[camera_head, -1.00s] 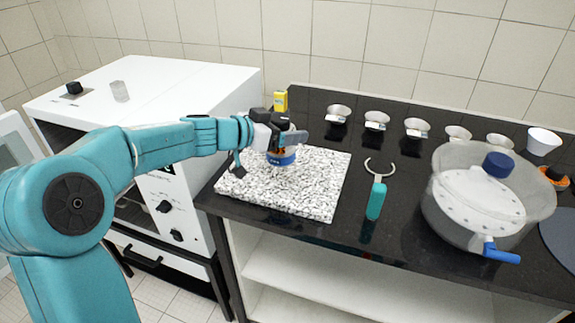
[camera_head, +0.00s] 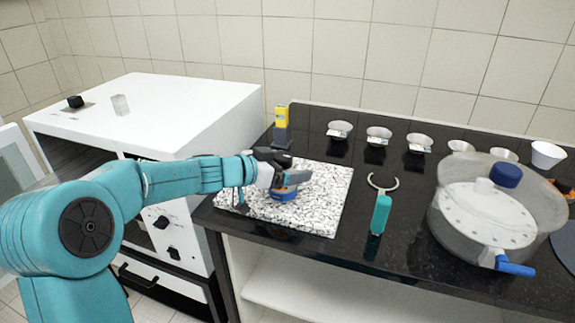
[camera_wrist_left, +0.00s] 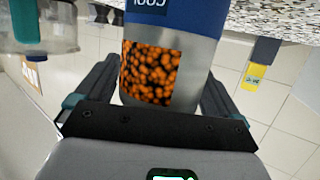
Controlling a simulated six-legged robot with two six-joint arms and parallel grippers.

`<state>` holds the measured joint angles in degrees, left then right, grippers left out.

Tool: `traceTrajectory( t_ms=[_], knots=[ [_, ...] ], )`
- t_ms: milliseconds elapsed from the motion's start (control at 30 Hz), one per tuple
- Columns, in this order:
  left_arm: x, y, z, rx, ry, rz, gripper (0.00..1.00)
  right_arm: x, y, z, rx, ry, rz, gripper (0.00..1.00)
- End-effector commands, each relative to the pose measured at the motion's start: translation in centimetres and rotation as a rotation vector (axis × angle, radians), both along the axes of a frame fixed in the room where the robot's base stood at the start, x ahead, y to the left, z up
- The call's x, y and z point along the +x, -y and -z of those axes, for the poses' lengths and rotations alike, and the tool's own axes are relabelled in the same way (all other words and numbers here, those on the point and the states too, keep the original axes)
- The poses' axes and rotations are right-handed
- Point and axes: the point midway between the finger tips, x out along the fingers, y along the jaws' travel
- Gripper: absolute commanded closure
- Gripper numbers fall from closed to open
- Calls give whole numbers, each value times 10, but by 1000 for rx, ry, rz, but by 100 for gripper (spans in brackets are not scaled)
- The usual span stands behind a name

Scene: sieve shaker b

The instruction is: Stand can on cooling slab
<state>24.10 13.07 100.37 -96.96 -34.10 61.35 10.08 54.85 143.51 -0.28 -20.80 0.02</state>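The can (camera_head: 285,193) has a blue end band and an orange-patterned label, and stands upright over the white speckled slab (camera_head: 330,200). In the left wrist view the can (camera_wrist_left: 150,72) is seen close up, blue band at the top of the picture. My left gripper (camera_head: 284,178) has its fingers on either side of the can and is shut on it. The slab's edge also shows in the left wrist view (camera_wrist_left: 275,18). Whether the can's base touches the slab is hard to tell. My right gripper is not in view.
Behind the slab stands a grey block with a yellow top (camera_head: 281,116). A teal-handled tool (camera_head: 381,212) lies right of the slab. A large lidded pot (camera_head: 485,220) stands further right, with several small bowls (camera_head: 379,133) behind. A white oven (camera_head: 190,110) is at left.

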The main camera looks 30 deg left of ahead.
Motion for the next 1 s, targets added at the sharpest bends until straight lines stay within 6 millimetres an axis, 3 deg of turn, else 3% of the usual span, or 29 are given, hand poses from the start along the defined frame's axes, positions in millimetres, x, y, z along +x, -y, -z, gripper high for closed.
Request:
traceTrajectory(
  t_ms=[333,800,1000],
  knots=[
    [-3,-2,-7,1,2,-3,0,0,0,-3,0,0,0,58],
    [-91,-35,-36,1,0,-6,0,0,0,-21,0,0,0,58],
    [-107,-40,-40,0,0,-1,0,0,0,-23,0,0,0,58]
  ],
)
